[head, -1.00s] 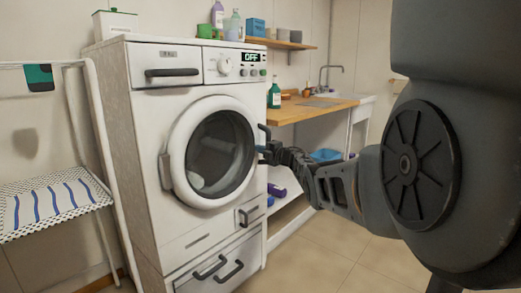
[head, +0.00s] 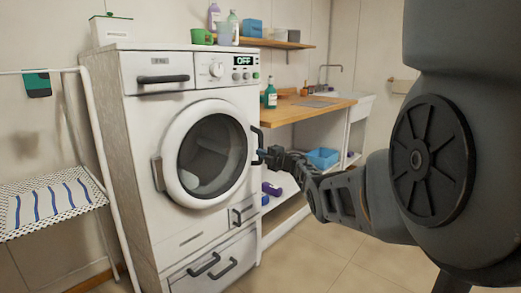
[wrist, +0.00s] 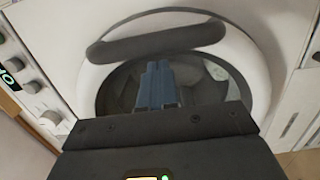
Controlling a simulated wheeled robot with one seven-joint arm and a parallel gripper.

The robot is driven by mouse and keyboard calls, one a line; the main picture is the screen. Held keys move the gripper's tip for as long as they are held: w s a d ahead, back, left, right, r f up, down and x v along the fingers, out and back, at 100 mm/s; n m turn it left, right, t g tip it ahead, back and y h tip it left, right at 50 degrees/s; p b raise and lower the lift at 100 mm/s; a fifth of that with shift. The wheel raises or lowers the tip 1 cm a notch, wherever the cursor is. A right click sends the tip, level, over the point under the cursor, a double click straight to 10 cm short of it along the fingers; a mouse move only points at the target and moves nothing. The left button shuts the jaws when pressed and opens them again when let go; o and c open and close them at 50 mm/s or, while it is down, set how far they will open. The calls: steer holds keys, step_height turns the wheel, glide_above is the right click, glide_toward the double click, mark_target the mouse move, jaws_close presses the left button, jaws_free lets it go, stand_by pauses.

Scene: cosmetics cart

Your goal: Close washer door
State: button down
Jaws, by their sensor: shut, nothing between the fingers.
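The white washer (head: 135,130) stands left of centre, with "OFF" on its display. Its round door (head: 176,132) has a white ring and dark glass, with a hinge at its left side. It lies close to the washer front; I cannot tell whether it is fully closed. The dark door handle (head: 259,138) is at its right side and also shows as a curved grey bar in the wrist view (wrist: 155,40). My gripper (head: 262,153) is at the door's right edge by the handle. In the wrist view its blue fingers (wrist: 158,82) are together and empty, in front of the door; contact is unclear.
A drying rack (head: 98,165) with a striped cloth stands at the left. A wooden counter (head: 300,110) with a sink is to the right, with a blue bin (head: 323,157) below it. Bottles and cups stand on the washer and wall shelf. Floor in front is clear.

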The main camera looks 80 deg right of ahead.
steer(key=p+v, duration=0.7)
steer(key=v, duration=0.1)
steer(key=shift+s+p, duration=0.35)
steer(key=shift+s, duration=0.2)
